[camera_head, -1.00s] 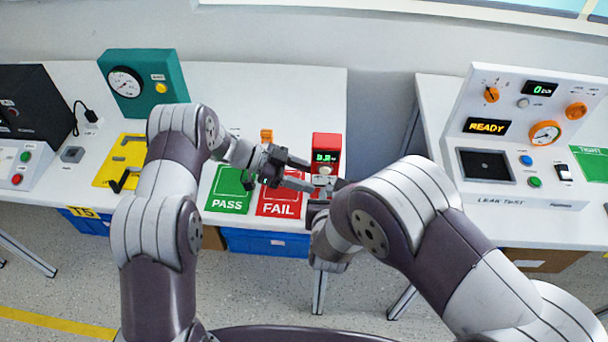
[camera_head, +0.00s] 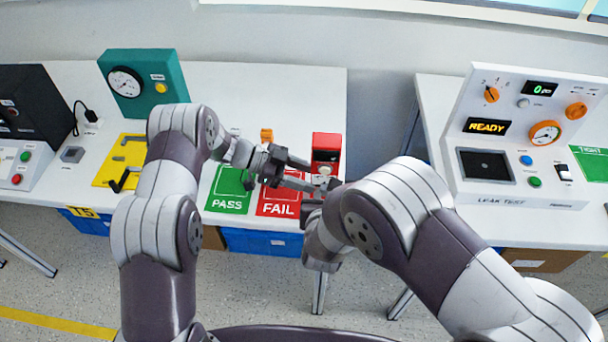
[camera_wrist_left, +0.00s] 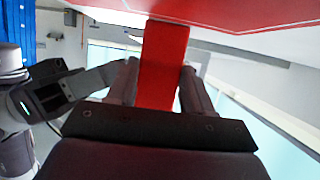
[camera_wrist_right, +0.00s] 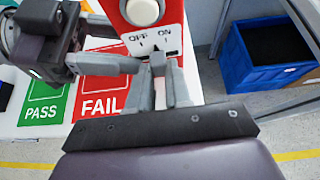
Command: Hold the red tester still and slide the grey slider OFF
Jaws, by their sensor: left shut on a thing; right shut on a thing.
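The red tester (camera_head: 326,145) stands upright at the right end of the left table; its small screen is dark. My left gripper (camera_head: 308,180) is shut on the tester, with a finger on each side of its red body (camera_wrist_left: 163,60) in the left wrist view. My right gripper (camera_wrist_right: 160,80) is shut on the grey slider (camera_wrist_right: 157,62), below the OFF and ON labels. The fingers hide part of the slider, so its exact position is hard to tell. A round white knob (camera_wrist_right: 144,11) sits above the labels.
A green PASS mat (camera_head: 229,190) and a red FAIL mat (camera_head: 279,203) lie left of the tester. A blue crate (camera_wrist_right: 262,55) is below the table. A leak test panel (camera_head: 525,140) stands on the right table, across a gap.

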